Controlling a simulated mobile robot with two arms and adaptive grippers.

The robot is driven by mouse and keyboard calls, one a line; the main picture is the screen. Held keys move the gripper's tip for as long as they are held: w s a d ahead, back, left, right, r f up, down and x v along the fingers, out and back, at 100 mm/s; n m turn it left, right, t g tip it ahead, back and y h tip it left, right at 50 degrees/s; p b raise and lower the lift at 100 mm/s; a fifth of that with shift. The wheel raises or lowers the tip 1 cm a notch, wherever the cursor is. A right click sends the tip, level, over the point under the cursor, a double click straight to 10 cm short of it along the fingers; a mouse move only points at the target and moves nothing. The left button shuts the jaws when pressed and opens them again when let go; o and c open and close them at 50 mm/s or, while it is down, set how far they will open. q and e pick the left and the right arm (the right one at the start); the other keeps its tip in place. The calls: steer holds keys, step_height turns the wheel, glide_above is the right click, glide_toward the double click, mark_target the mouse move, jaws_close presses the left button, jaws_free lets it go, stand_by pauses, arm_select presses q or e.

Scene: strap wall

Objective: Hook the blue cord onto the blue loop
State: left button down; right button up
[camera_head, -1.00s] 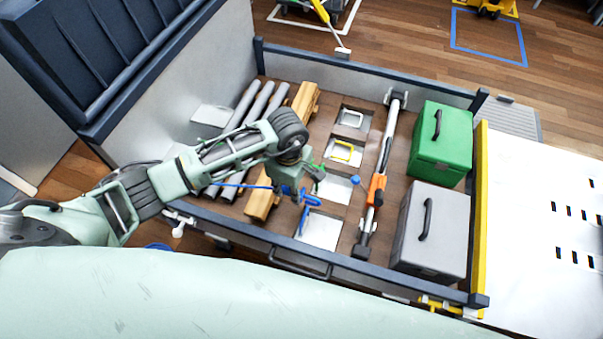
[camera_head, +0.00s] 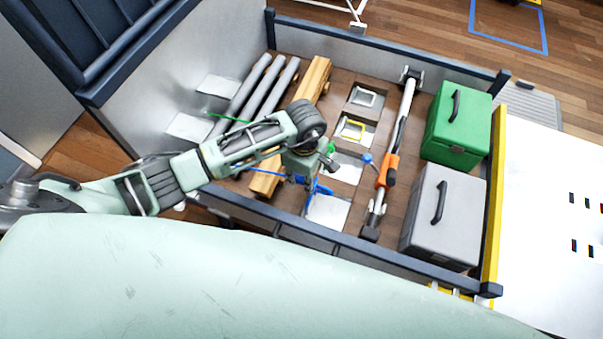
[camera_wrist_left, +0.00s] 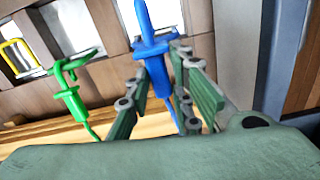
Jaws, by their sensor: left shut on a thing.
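My left gripper (camera_head: 306,180) is over the front part of the cargo bed, tilted downward. In the left wrist view its fingers (camera_wrist_left: 165,98) are closed around the blue cord's hook end (camera_wrist_left: 155,62), which sticks out beyond them toward a pale plate. The blue cord (camera_head: 264,173) also shows in the head view, running left from the gripper. Blue parts (camera_head: 321,189) show beside the gripper above the front plate (camera_head: 328,212). I cannot separate the blue loop from the hook there, nor tell whether they touch. My right gripper is not in view.
A green hook (camera_wrist_left: 68,92) is beside the blue one. A yellow loop (camera_head: 353,131) sits on a plate farther back. A long bar with an orange part (camera_head: 388,170), a green case (camera_head: 457,125) and a grey case (camera_head: 442,215) stand to the right. Wooden beams (camera_head: 312,80) and pipes lie left.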

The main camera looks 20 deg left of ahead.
arm_select(q)
steer(key=shift+d+f+b, duration=0.2)
steer(key=shift+f+b, duration=1)
steer(key=shift+f, duration=0.35)
steer(key=shift+f+b, duration=0.95)
steer(key=shift+f, duration=0.15)
steer(key=shift+s+a+f, duration=0.1)
steer(key=shift+a, duration=0.15)
steer(key=shift+a+b, duration=0.3)
steer(key=shift+a, duration=0.9)
steer(key=shift+a, duration=0.1)
